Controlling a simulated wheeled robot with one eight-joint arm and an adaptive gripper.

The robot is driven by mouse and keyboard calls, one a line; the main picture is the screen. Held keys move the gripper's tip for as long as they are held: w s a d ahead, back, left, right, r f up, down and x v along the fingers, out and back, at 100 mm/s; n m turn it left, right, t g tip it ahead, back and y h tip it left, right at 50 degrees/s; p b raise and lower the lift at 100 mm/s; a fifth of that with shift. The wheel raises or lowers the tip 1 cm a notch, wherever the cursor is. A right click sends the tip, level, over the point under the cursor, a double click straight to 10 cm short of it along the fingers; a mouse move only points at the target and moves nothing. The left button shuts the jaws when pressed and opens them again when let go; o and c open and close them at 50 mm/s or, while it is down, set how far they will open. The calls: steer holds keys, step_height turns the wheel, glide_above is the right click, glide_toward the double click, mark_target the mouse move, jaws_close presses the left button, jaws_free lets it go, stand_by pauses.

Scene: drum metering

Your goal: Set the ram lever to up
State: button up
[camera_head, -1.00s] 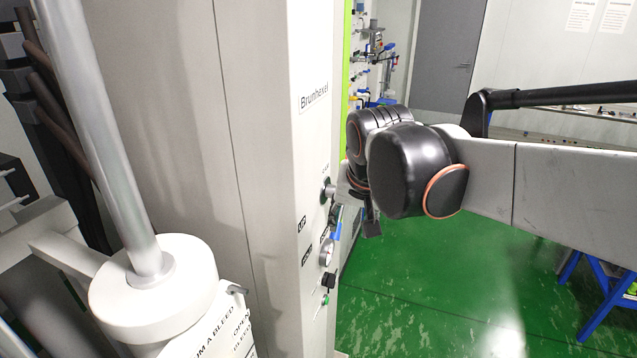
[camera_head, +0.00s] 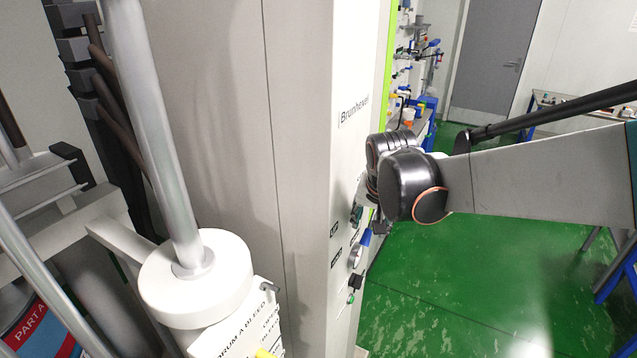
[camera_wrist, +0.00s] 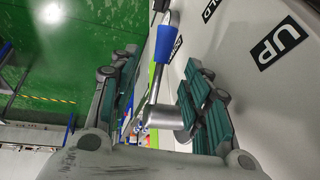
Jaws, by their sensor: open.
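The ram lever (camera_wrist: 165,43) has a blue grip and a metal arm running to a round metal hub (camera_wrist: 163,118) in the wrist view. In the head view its blue grip (camera_head: 365,238) shows on the side of the cabinet, beneath my gripper (camera_head: 360,213).
The tall grey cabinet (camera_head: 300,150) stands beside my arm. A white drum fitting with a metal rod (camera_head: 196,280) stands in the left foreground. The green floor (camera_head: 450,280) to the right is largely clear.

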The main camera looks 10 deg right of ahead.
mark_target(370, 227)
steer(key=shift+x, duration=2.3)
steer(key=shift+c, duration=0.4)
jaws_close()
